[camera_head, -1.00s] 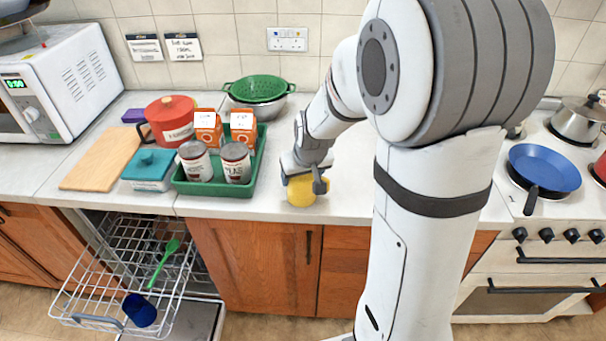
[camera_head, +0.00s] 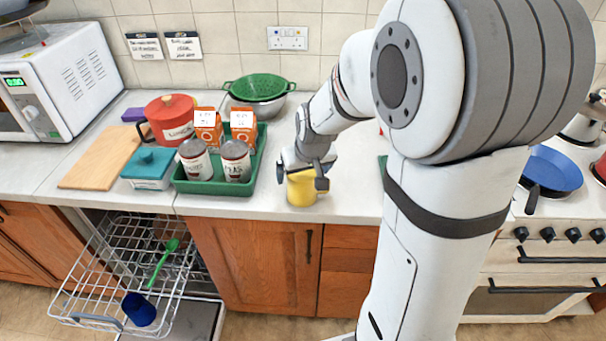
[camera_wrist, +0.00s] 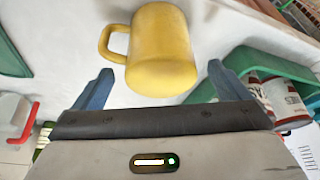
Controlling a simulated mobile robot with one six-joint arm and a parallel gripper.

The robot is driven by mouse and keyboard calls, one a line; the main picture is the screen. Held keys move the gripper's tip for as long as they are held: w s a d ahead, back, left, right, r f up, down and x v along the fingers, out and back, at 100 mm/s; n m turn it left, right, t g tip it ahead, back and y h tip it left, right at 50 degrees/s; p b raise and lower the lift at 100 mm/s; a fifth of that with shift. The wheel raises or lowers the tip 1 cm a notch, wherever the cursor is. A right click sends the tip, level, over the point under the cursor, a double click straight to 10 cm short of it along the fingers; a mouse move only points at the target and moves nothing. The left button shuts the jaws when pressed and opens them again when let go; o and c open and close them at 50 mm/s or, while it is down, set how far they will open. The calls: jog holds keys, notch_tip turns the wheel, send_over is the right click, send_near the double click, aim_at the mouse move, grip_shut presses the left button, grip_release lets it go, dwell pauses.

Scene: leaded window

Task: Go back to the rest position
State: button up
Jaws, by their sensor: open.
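A yellow mug (camera_head: 302,190) stands on the worktop near its front edge. In the wrist view the mug (camera_wrist: 162,48) lies ahead of the fingers, with its handle to the left. My gripper (camera_head: 306,176) is open and empty. In the head view it overlaps the upper part of the mug. In the wrist view its two fingertips (camera_wrist: 160,82) are spread wide, and the mug shows beyond them with no finger closed on it.
A green tray (camera_head: 215,188) with cans and orange cartons stands left of my gripper. Behind are a green colander (camera_head: 258,88) and a red pot (camera_head: 170,118). A blue pan (camera_head: 555,170) sits on the stove at right. The dishwasher rack (camera_head: 85,290) is pulled out below.

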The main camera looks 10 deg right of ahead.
jog(key=v, duration=0.5)
jog(key=shift+s+r, duration=0.1)
jog(key=shift+r, duration=0.2)
jog(key=shift+s+r, duration=0.15)
jog(key=shift+s, duration=0.05)
jog(key=s+r+m+g, duration=0.1)
jog(key=s+r, duration=0.1)
jog(key=s, duration=1.5)
jog(key=shift+s, duration=0.4)
jog(key=shift+a+r, duration=0.1)
jog(key=shift+c, duration=0.2)
